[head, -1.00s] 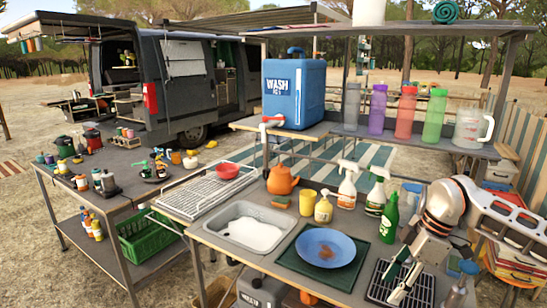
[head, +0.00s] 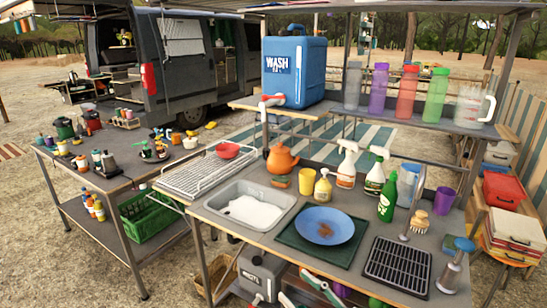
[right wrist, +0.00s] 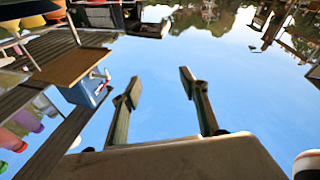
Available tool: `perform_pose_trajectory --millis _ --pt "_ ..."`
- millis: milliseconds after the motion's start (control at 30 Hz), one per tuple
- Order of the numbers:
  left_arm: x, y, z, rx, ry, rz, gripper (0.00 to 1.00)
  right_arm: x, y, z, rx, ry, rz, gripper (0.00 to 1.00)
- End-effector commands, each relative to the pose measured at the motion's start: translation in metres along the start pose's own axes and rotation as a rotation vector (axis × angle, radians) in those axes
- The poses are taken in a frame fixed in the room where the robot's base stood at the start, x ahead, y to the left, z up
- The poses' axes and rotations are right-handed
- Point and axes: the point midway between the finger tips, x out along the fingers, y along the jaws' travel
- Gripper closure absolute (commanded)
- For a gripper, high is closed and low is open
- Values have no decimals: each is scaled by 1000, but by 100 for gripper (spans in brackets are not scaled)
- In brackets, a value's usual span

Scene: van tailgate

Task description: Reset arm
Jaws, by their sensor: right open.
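My right gripper (head: 292,290) shows only in part at the bottom edge of the head view, low in front of the sink counter. In the right wrist view my right gripper (right wrist: 160,85) has its two greenish fingers wide apart, with only sky between them. It holds nothing. That view is upside down, with the blue water container (right wrist: 88,92) at its left. My left gripper is in neither view.
The counter holds a sink (head: 250,207), a blue plate (head: 325,226), a black rack (head: 398,266), a green bottle (head: 387,200) and a brush (head: 419,221). A grey container (head: 262,277) stands below. A side table with small items is at left.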

Motion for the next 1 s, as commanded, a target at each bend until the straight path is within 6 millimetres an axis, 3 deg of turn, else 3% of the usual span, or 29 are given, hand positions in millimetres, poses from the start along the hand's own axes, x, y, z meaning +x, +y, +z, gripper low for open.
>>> perform_pose_trajectory --millis 167,300,500,700,1000 --pt "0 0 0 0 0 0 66 -75 10 79 65 -266 278 56" --pt "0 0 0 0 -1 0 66 -149 -4 137 108 -515 397 56" --pt "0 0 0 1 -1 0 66 -235 -42 185 162 -782 438 56" --pt "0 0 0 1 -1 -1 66 -270 -61 199 188 -885 434 56" --pt "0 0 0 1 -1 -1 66 -271 -61 200 188 -888 434 56"
